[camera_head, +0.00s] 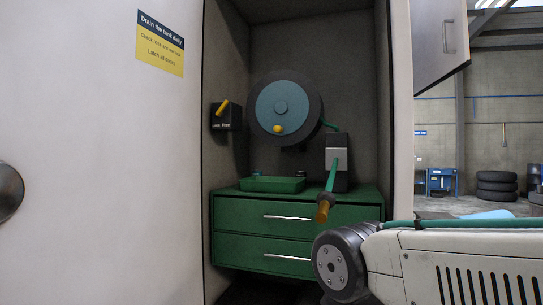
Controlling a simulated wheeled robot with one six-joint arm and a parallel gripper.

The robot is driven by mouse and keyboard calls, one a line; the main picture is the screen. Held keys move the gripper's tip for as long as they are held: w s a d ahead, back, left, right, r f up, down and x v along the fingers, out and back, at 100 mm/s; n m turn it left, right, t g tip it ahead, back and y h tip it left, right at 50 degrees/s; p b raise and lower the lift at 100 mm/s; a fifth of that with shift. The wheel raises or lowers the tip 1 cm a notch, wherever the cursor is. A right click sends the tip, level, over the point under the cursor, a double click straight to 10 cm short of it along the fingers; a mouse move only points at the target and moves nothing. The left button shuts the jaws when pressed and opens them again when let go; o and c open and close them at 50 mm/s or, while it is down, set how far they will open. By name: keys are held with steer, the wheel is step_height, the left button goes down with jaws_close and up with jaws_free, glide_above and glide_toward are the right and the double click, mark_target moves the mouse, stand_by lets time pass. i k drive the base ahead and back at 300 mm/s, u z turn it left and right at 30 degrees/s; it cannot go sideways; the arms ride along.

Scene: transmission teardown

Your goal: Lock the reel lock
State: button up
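The reel (294,88), a dark round drum with a blue-grey face and a yellow knob (277,129) low on it, is mounted on the back wall of an open cabinet. Left of it, on the cabinet's inner side, is a small black box (231,123) with a yellow lever (222,107), which looks like the reel lock. The lever tilts up and to the right. Small lettering shows under the lever, too small to read surely. My arm enters from the lower right, in front of the cabinet. My gripper is not in view.
A green hose (334,176) hangs from a grey-and-black block (336,158), ending in a brown nozzle (322,211). Below stands a green drawer unit (240,217) with a green tray (272,184) on top. An open cabinet door (440,45) is at upper right.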

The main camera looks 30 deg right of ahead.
mark_target(219, 113)
steer(key=u, duration=0.1)
steer(key=i, duration=0.95)
steer(key=z, duration=0.5)
